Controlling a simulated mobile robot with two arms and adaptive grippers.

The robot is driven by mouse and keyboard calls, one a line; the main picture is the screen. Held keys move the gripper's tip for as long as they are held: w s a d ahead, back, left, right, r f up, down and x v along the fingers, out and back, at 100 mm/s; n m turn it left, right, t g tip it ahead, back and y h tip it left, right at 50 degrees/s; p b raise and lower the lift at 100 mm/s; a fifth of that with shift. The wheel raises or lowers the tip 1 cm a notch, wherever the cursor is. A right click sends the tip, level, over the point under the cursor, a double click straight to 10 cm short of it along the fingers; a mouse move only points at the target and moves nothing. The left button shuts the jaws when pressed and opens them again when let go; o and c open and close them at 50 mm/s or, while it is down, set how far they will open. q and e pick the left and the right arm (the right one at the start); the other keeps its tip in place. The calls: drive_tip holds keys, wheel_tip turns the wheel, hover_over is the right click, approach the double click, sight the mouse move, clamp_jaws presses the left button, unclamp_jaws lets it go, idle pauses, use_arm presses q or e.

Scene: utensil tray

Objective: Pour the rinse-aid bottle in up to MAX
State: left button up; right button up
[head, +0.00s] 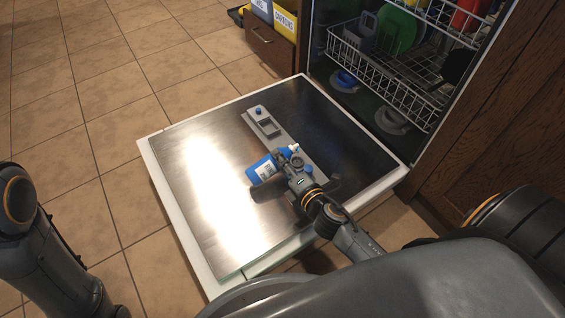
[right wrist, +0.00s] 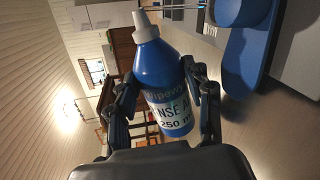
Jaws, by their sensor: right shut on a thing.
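The rinse-aid bottle (head: 262,169) is blue with a white label and a white nozzle. My right gripper (head: 277,176) is shut around its body and holds it tilted over the open dishwasher door, nozzle toward the upper right. The right wrist view shows the bottle (right wrist: 162,85) between both fingers of that gripper (right wrist: 165,95), the label partly readable. The grey dispenser strip (head: 282,137) on the door has a recessed compartment and a blue knob. The nozzle is close to its near end, partly hidden by my gripper. I cannot make out a MAX mark or flowing liquid. My left gripper is out of view.
The dishwasher door (head: 205,185) lies open and flat, its metal surface otherwise clear. The lower rack (head: 385,80) with dishes is inside the machine. Labelled bins (head: 284,20) stand at the back. Tiled floor (head: 90,100) is free at left.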

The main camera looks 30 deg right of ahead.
drive_tip(key=shift+f, duration=0.1)
idle(0.6)
drive_tip(key=shift+f+m, duration=0.1)
drive_tip(key=shift+m, duration=0.2)
drive_tip(key=shift+r+p, duration=0.2)
drive_tip(key=shift+p, duration=0.1)
idle(5.0)
drive_tip(key=shift+m, duration=0.3)
idle(1.4)
